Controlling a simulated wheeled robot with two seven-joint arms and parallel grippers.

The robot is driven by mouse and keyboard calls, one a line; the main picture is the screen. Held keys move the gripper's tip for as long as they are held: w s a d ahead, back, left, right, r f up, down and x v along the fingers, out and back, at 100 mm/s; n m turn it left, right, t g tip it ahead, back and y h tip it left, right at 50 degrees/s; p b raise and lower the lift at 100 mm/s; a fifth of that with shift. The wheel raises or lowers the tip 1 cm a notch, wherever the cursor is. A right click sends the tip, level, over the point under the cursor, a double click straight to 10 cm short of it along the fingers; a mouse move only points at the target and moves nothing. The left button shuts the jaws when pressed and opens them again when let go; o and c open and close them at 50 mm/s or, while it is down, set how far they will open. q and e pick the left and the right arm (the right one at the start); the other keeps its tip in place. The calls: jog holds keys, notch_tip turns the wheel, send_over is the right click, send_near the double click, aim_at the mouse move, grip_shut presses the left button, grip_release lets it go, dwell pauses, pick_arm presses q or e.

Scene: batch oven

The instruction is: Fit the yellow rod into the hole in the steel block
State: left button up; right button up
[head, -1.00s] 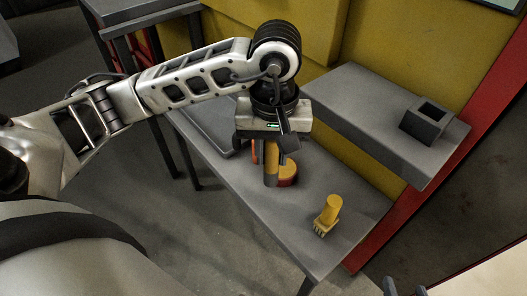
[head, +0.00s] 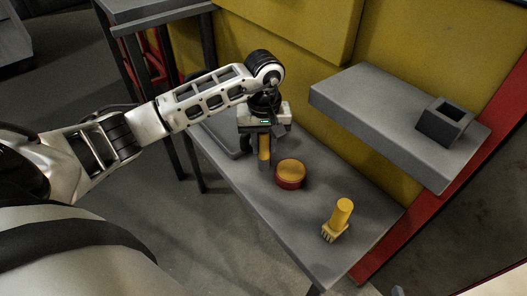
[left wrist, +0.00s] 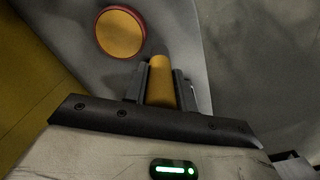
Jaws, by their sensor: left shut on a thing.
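My left gripper (head: 264,163) is shut on the yellow rod (head: 264,147) and holds it upright over the grey bench. In the left wrist view the rod (left wrist: 160,80) stands between the two dark fingers (left wrist: 161,88). Whether its lower end touches the bench is unclear. The steel block (head: 436,127) is a dark grey block with a square hole in its top. It sits on the raised grey shelf at the right, well apart from the rod. My right gripper is not in view.
A round red-and-yellow tin (head: 290,176) stands on the bench (head: 285,225), just right of the rod. A brush with a yellow handle (head: 342,212) stands nearer the front. The raised shelf (head: 365,105) has a free surface left of the block. A yellow wall (head: 285,75) is behind.

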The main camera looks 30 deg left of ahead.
aim_at(264, 153)
pick_arm(q)
jog(key=shift+w+a+f, duration=0.1)
jog(key=shift+f, duration=1.55)
jog(key=shift+f+b, duration=0.3)
jog(key=o, duration=1)
jog(key=shift+r, duration=0.1)
